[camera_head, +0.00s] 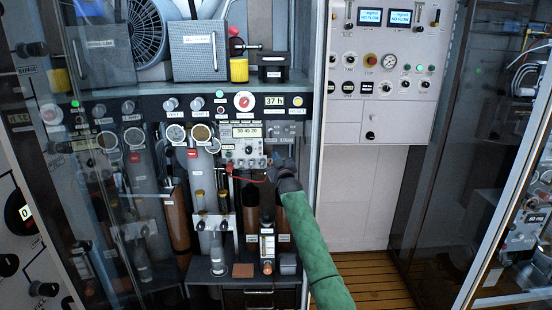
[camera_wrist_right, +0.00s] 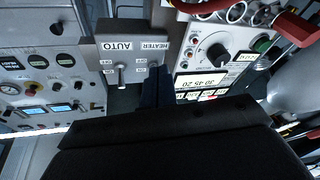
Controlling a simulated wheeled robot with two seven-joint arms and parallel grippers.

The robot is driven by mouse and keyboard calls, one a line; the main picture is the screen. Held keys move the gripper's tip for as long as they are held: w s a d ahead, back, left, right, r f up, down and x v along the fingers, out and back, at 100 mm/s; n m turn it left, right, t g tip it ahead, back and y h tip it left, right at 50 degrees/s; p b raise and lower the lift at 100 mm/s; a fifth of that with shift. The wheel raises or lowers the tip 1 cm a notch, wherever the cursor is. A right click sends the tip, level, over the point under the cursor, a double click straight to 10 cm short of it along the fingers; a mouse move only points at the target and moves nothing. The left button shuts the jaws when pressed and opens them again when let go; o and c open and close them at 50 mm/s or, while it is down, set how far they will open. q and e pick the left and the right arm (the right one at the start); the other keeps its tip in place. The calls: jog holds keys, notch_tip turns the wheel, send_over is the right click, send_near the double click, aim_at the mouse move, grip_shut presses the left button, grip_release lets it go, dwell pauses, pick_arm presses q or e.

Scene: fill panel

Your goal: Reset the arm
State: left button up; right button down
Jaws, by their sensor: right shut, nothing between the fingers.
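My right arm in its green sleeve comes up from the bottom of the head view. Its dark gripper (camera_head: 278,168) is in front of the rack, just below a small grey switch panel (camera_head: 285,130). In the right wrist view the shut, empty dark fingers (camera_wrist_right: 154,88) point at this switch panel (camera_wrist_right: 112,48), which reads AUTO and HEATER upside down. One toggle switch (camera_wrist_right: 121,76) shows clear of the fingers. The fingers partly hide the area by the HEATER switch; I cannot tell whether they touch it. My left gripper is not in view.
A controller with a lit display (camera_head: 246,132) and red cable (camera_head: 247,178) sits left of the gripper. Gauges (camera_head: 201,132) and cylinders crowd the rack. A white wall panel (camera_head: 385,75) stands at right, with bare wall (camera_head: 365,190) and wooden floor below. Glass doors flank both sides.

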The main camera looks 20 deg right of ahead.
dwell(0.3)
jog(key=s+a+m+g, duration=0.2)
jog(key=s+a+g, duration=0.4)
jog(key=s, duration=0.4)
jog(key=s+a+f+g, duration=0.3)
jog(key=s+f, duration=1.2)
jog(key=s, duration=0.7)
jog(key=s+a+f+g+y, duration=0.1)
jog(key=s+a+f+g, duration=0.3)
jog(key=s+f, duration=1.2)
jog(key=s+a+f+g, duration=0.4)
jog(key=s+f, duration=1.1)
jog(key=s, duration=1.4)
jog(key=shift+s+f+g+y, duration=0.3)
jog(key=shift+s+g+y, duration=0.1)
jog(key=shift+g, duration=0.8)
